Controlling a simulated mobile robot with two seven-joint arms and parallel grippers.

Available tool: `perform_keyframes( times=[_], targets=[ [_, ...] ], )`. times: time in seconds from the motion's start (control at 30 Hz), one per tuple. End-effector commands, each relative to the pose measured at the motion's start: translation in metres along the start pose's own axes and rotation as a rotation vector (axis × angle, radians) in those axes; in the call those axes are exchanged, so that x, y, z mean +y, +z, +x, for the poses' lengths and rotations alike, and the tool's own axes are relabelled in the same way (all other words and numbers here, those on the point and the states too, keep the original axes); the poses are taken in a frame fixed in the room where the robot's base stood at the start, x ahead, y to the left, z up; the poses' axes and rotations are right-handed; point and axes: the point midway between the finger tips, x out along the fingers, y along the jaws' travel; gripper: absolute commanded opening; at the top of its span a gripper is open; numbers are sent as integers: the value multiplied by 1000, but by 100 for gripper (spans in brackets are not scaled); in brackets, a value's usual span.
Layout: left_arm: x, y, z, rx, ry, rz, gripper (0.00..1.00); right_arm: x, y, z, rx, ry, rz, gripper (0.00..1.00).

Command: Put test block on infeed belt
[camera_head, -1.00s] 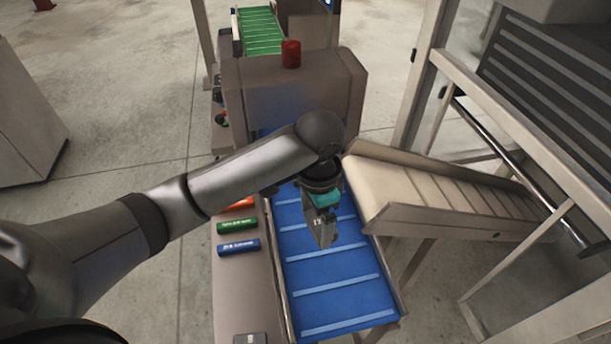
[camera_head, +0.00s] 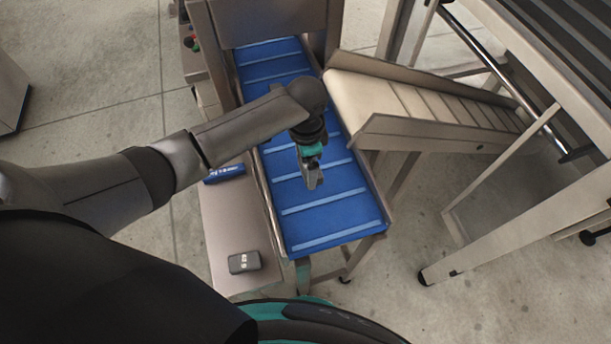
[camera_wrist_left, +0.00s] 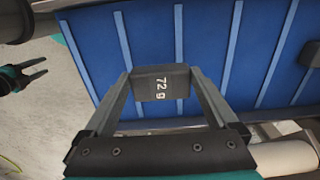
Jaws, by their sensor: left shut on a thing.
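My left gripper (camera_head: 312,180) is shut on a dark grey test block (camera_wrist_left: 162,84) marked "72 g", seen between its fingers in the left wrist view. The gripper points down over the blue infeed belt (camera_head: 325,222) with pale cross strips. The belt also fills the upper part of the left wrist view (camera_wrist_left: 205,45). The block appears to be above the belt; the exact gap cannot be told. My right gripper (camera_wrist_left: 38,70) shows at the left edge of the wrist view, its fingers apart and empty.
A side shelf (camera_head: 225,215) left of the belt holds another dark block (camera_head: 244,262) and a blue cylinder (camera_head: 224,173). A beige chute (camera_head: 420,105) adjoins the belt on the right. A machine housing (camera_head: 275,20) spans its far end. The near belt is clear.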

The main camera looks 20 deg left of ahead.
Motion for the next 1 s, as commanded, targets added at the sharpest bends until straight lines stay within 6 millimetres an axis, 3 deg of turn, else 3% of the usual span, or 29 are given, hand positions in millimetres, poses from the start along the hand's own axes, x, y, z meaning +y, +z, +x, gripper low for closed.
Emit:
perform_keyframes(
  times=[0.4,0.87,0.9,1.0],
  targets=[
    [0,0,50,-1,1,-1,36,0,2,16,-1,1,0,50],
    [0,0,57,0,0,0,36,0,3,18,-3,1,1,50],
    [0,0,56,0,0,0,97,0,3,17,-3,1,1,50],
    [0,0,56,0,0,0,100,0,3,17,-3,1,1,50]
  ],
)
